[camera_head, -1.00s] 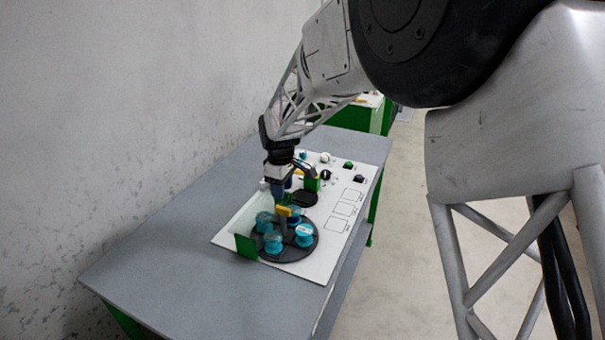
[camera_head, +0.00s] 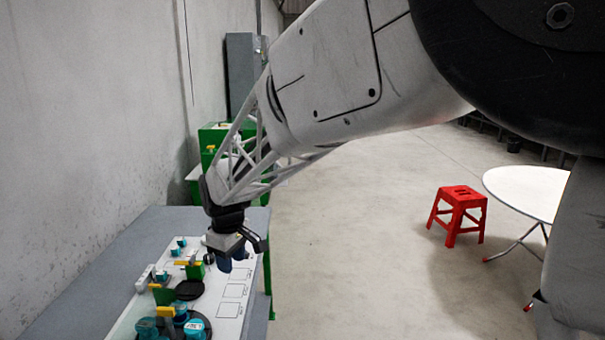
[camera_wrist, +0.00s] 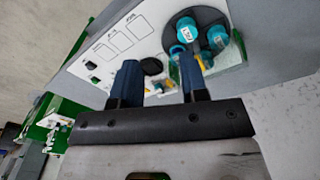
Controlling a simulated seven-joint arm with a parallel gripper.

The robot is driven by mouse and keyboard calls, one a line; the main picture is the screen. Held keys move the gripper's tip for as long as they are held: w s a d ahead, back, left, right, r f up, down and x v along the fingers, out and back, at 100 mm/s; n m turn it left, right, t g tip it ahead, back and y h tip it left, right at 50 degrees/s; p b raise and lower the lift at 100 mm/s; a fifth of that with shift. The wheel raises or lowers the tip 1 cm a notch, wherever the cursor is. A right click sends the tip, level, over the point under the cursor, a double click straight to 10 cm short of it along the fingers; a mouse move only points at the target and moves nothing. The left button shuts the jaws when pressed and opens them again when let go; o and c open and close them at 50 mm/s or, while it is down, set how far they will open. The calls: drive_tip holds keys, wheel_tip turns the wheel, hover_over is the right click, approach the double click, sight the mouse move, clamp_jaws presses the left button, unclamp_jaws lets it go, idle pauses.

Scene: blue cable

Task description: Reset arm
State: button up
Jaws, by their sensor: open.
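My gripper (camera_head: 232,259) hangs above the right side of the white board (camera_head: 262,262), at the end of my raised arm. In the wrist view its two blue-tipped fingers (camera_wrist: 159,66) stand apart with nothing between them. Teal spools (camera_head: 194,328) sit on a round black plate at the near end of the board. The wrist view also shows teal spools (camera_wrist: 217,38) on the black plate, beyond the fingertips. One finger overlaps part of that plate there.
The grey table (camera_head: 78,275) runs along the wall at left. Green furniture (camera_head: 212,135) stands behind it. A red stool (camera_head: 458,214) and a round white table (camera_head: 527,190) stand on the floor at right. Open floor lies between.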

drive_tip(key=s+d+r+m, duration=0.2)
drive_tip(key=s+d, duration=0.2)
drive_tip(key=d, duration=0.3)
drive_tip(key=s+d+r+m+t, duration=0.1)
drive_tip(key=s+d+r+m, duration=0.15)
drive_tip(key=d, duration=0.45)
drive_tip(key=s+d+r+m, duration=0.2)
drive_tip(key=s+d, duration=0.2)
drive_tip(key=d, duration=0.3)
drive_tip(key=s+d+f+m, duration=0.1)
drive_tip(key=s+d+m, duration=0.2)
drive_tip(key=s+d, duration=0.4)
drive_tip(key=s+d+f+m+t, duration=0.1)
drive_tip(key=s+d+m, duration=0.2)
drive_tip(key=s+d, duration=0.4)
drive_tip(key=shift+s+d+f+m+h, duration=0.2)
drive_tip(key=shift+s+m+h, duration=0.15)
drive_tip(key=shift+s, duration=2.2)
